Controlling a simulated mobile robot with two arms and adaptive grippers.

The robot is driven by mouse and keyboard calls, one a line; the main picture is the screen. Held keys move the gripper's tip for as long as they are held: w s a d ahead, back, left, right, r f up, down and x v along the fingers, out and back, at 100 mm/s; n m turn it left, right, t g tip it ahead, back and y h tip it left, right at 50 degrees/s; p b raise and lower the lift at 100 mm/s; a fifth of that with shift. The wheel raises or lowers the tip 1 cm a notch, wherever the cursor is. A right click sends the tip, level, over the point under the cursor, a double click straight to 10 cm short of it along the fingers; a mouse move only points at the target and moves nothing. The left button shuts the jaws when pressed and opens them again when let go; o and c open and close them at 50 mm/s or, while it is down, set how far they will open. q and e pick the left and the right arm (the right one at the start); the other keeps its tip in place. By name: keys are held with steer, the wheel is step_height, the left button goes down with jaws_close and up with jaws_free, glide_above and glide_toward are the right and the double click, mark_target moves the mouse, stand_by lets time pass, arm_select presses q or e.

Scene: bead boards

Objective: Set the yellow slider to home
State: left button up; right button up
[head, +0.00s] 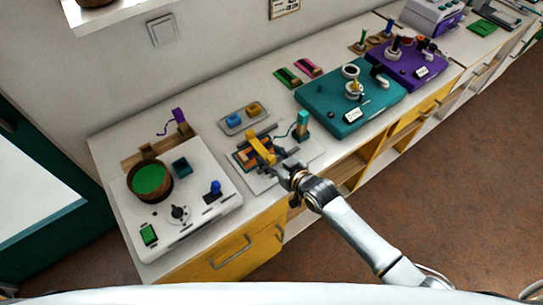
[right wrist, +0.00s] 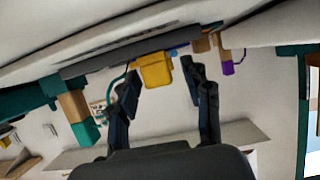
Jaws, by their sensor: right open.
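A small grey panel (head: 236,129) near the wall carries a yellow slider knob (head: 253,107) at its right and a blue knob (head: 232,118) at its left. In front of it a larger yellow piece (head: 262,147) stands over a wooden and dark block on a pale board. My right gripper (head: 276,158) is open, low over that board and beside the yellow piece. In the right wrist view a yellow block (right wrist: 156,70) shows ahead between the open, empty fingers; I cannot tell which yellow piece it is. My left gripper is not in view.
A teal upright part (head: 302,121) stands just right of the gripper. A white board with a green-filled bowl (head: 150,178) is at left. A teal board (head: 335,112) and a purple board (head: 408,70) are farther right along the counter.

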mark_target(293, 150)
steer(key=shift+c, duration=0.2)
jaws_close()
steer(key=w+d+b, duration=0.1)
steer(key=d, duration=0.1)
steer(key=w+d+b, duration=0.1)
steer(key=w+d, duration=0.1)
steer(key=w+d+b, duration=0.1)
steer(key=w+d, duration=0.1)
steer(key=d, duration=0.1)
steer(key=shift+a, duration=0.1)
steer(key=shift+o, duration=0.2)
jaws_free()
